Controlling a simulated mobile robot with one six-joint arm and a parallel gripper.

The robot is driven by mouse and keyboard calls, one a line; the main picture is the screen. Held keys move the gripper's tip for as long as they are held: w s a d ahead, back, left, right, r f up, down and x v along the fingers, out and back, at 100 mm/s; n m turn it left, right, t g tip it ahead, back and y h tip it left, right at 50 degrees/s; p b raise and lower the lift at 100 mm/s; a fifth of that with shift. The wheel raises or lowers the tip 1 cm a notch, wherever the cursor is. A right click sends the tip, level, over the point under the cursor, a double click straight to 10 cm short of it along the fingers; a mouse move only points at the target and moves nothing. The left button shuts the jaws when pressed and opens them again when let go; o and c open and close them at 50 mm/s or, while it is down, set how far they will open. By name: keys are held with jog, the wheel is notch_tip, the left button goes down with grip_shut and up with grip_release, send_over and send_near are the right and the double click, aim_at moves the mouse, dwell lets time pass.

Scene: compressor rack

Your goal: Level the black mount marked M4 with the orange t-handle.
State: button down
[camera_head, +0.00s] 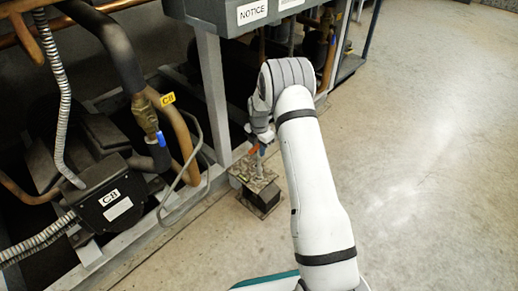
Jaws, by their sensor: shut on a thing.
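A black mount (264,202) with a grimy metal plate on top stands on the floor at the foot of the grey rack post. No M4 marking can be read on it. The orange t-handle (254,149) shows as a small patch of orange just above the plate. My gripper (257,146) reaches down over the mount and is shut on the t-handle. My arm and wrist hide part of the grip. I cannot tell whether the tool's lower end touches the mount's bolt, or whether the plate is level.
The grey rack post (213,85) and base rail stand close on the left. A panel marked NOTICE (252,12) overhangs behind. The concrete floor (420,150) on the right is clear.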

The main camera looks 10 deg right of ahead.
jog(key=shift+f+b, duration=0.45)
jog(key=shift+f, duration=0.5)
dwell(0.6)
jog(key=c, duration=1.9)
grip_release()
grip_shut()
